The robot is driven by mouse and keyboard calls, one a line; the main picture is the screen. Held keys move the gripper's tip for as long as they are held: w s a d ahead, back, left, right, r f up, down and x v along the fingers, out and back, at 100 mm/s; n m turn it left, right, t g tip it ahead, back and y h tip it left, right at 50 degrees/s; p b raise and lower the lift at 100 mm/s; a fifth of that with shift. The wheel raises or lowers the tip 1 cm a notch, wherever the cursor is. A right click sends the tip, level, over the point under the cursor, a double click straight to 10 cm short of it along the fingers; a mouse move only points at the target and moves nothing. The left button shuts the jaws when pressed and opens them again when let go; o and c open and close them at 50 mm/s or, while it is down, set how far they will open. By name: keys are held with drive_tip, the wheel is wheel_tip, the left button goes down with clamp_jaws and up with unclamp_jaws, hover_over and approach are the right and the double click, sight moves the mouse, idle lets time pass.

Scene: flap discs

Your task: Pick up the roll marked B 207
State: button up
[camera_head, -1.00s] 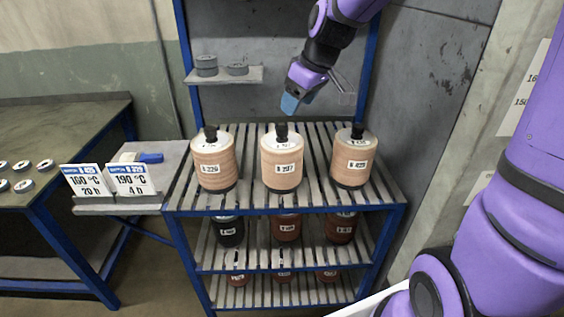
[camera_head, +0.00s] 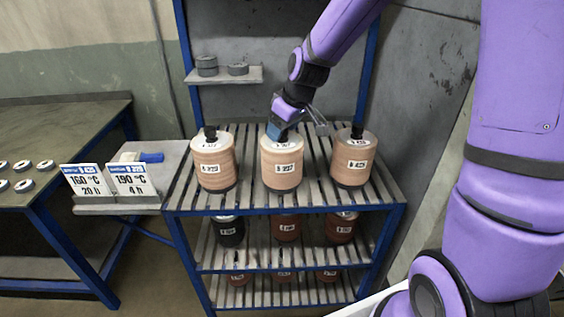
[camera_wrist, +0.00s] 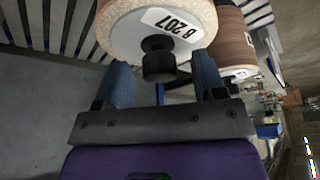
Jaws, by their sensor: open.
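The roll marked B 207 (camera_wrist: 135,32) shows in the wrist view, with its label on the pale end face and a black knob (camera_wrist: 158,62) at its centre. In the head view it is the middle tan roll (camera_head: 281,167) on the top slatted shelf, standing upright. My gripper (camera_head: 279,126) is just above this roll and hides its knob there. In the wrist view my gripper (camera_wrist: 160,85) is open, with one blue finger on each side of the knob. I cannot tell whether either finger touches it.
Similar tan rolls stand to the left (camera_head: 213,165) and right (camera_head: 353,163) on the same rack (camera_head: 190,203). Darker rolls stand on the lower shelves. A small shelf (camera_head: 250,75) with grey discs is behind. Temperature signs (camera_head: 130,181) stand at left.

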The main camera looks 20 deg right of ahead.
drive_tip(key=shift+w+a+f, duration=0.1)
drive_tip(key=shift+f, duration=0.3)
clamp_jaws()
drive_tip(key=shift+r, duration=0.1)
drive_tip(key=shift+w, duration=0.1)
